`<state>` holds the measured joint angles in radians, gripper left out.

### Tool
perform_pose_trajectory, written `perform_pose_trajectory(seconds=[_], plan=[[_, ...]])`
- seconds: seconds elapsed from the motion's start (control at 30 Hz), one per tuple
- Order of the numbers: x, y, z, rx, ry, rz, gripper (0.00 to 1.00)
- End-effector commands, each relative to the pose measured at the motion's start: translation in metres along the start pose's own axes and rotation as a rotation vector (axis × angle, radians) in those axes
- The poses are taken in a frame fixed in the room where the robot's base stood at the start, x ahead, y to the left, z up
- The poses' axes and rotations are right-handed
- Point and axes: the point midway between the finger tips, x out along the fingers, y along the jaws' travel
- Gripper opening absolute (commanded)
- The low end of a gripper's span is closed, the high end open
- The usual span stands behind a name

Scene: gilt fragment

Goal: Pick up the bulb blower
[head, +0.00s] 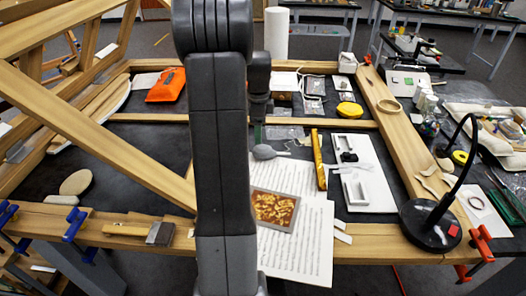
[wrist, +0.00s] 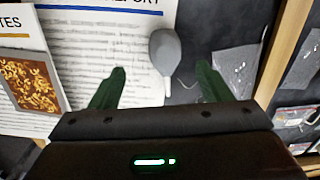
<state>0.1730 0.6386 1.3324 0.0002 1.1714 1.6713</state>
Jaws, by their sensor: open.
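The bulb blower (head: 264,152) is dark grey, with a rounded bulb and a thin nozzle. In the head view it lies on the black table at the top edge of the printed sheets, just right of my arm. In the wrist view the bulb blower (wrist: 165,50) lies beyond my fingertips, between their lines, partly over the edge of a sheet. My gripper (wrist: 160,82) is open and empty, its two green fingers spread apart. In the head view my arm hides most of the gripper.
Printed sheets (head: 307,240) with a gilt fragment picture (head: 273,210) lie in front. A gold strip (head: 319,160) and a white tray (head: 362,185) are to the right. Wooden beams (head: 398,140) frame the table. A black lamp (head: 432,222) stands at front right. Clear plastic bags (wrist: 238,65) lie beside the blower.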

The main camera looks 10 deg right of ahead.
Motion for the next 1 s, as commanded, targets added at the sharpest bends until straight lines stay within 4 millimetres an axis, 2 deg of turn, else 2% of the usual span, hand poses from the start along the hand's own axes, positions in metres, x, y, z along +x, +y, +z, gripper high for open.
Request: perform_pose_trajectory(seconds=[0.1,0.2,0.43,0.7,0.83,1.0], plan=[[0.023,0.001,0.0,-0.001,0.0,0.004,0.71],[0.036,0.001,0.0,-0.001,0.0,0.003,0.71],[0.051,-0.001,-0.002,-0.002,0.0,0.002,0.71],[0.087,-0.005,-0.008,-0.003,0.0,0.004,0.71],[0.095,-0.006,-0.008,-0.003,0.0,0.0,0.71],[0.096,-0.006,-0.008,-0.003,0.0,-0.001,0.71]])
